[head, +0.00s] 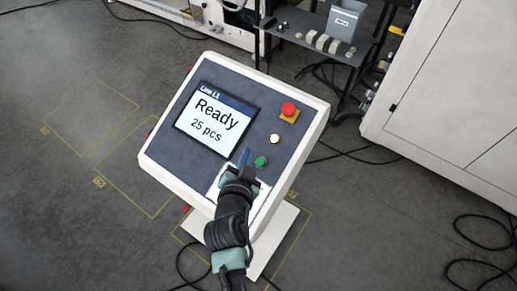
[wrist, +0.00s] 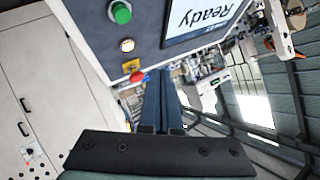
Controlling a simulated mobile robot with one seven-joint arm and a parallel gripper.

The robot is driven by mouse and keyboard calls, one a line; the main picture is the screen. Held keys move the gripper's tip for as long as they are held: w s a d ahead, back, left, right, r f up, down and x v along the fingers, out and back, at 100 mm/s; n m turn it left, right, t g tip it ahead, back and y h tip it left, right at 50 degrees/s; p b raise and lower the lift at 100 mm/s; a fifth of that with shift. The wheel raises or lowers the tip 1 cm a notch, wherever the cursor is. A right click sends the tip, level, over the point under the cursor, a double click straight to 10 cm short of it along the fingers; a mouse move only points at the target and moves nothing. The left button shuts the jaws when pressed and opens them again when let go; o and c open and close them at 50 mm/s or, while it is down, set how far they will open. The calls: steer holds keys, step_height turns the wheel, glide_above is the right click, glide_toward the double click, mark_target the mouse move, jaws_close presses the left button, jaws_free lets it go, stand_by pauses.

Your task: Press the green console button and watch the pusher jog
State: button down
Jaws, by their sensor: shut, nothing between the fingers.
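The console (head: 175,138) is a white-edged box with a dark sloped face on a white stand. Its green button (head: 261,161) sits low on the right of the face, below a lit white button (head: 274,139) and a red button on a yellow base (head: 289,109). The screen (head: 212,118) reads "Ready" and "25 pcs". My gripper (head: 244,156) is over the lower face, just left of the green button; whether it touches the panel I cannot tell. In the wrist view the green button (wrist: 121,13) is at the top, left of my shut, empty fingers (wrist: 160,78). The pusher is not identifiable.
A white cabinet (head: 450,90) stands at the right. A dark shelf (head: 318,40) with a grey bin (head: 345,20) and several small parts is behind the console. Black cables (head: 480,240) lie on the grey floor, which has yellow markings (head: 100,112).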

stand_by(0.4)
steer(key=b, duration=0.5)
glide_above(256, 164)
steer(key=s, duration=0.3)
steer(key=f, duration=0.6)
steer(key=shift+w+a+f, duration=0.15)
steer(key=shift+a+f, duration=0.15)
steer(key=shift+f, duration=0.1)
steer(key=shift+w+d+f+b, duration=0.25)
steer(key=shift+w+f+b, duration=0.1)
steer(key=shift+f+b, duration=0.35)
steer(key=shift+r, duration=0.1)
steer(key=shift+f, duration=0.2)
steer(key=shift+w+d+f+b, duration=0.15)
steer(key=shift+f+b, duration=0.1)
steer(key=shift+b, duration=0.3)
